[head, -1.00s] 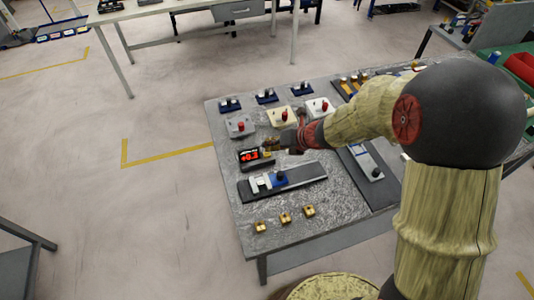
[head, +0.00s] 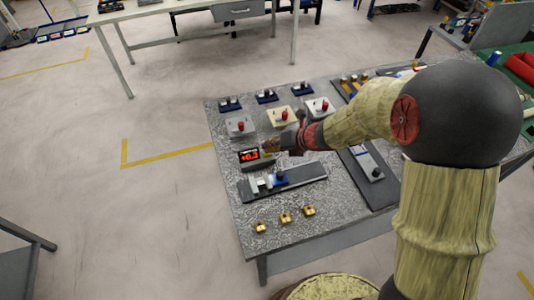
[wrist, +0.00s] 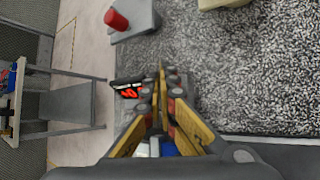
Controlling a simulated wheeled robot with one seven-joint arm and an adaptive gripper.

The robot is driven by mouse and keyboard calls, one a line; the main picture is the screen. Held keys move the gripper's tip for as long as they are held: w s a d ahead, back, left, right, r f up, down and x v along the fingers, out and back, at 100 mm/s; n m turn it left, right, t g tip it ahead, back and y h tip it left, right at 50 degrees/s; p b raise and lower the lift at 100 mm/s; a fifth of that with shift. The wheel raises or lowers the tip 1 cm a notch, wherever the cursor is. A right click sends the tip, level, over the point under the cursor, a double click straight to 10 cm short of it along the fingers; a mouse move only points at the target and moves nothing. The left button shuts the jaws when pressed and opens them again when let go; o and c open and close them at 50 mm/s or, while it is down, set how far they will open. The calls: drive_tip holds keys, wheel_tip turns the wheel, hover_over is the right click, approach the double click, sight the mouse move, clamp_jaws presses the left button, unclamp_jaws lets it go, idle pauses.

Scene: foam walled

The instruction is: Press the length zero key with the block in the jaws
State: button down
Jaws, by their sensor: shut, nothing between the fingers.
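A small dark readout box (head: 250,156) with red digits stands near the left edge of the table. It also shows in the wrist view (wrist: 128,90), partly behind my gripper. My gripper (head: 268,147) is over the right part of the box; its fingers (wrist: 162,75) are closed together with no block between them. I cannot make out the length zero key; the fingers cover part of the box. A dark measuring rail (head: 310,173) with a blue slider (head: 280,179) lies in front of the box. Whether the fingertips touch the box, I cannot tell.
Several brass blocks (head: 285,218) sit near the table's front edge. Fixtures with red knobs, one grey (head: 238,127) and two pale (head: 280,117), stand behind the box. A dark board with a grey fixture (head: 367,161) lies to the right. The speckled tabletop before the rail is mostly clear.

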drive_tip(key=shift+f+b, duration=0.3)
drive_tip(key=shift+f, duration=0.2)
idle(0.5)
drive_tip(key=shift+r, duration=0.1)
drive_tip(key=shift+r+p, duration=0.8)
drive_tip(key=shift+p, duration=0.15)
drive_tip(key=shift+r, duration=0.1)
wheel_tip(320, 180, up, 5)
drive_tip(key=p, duration=0.5)
idle(0.7)
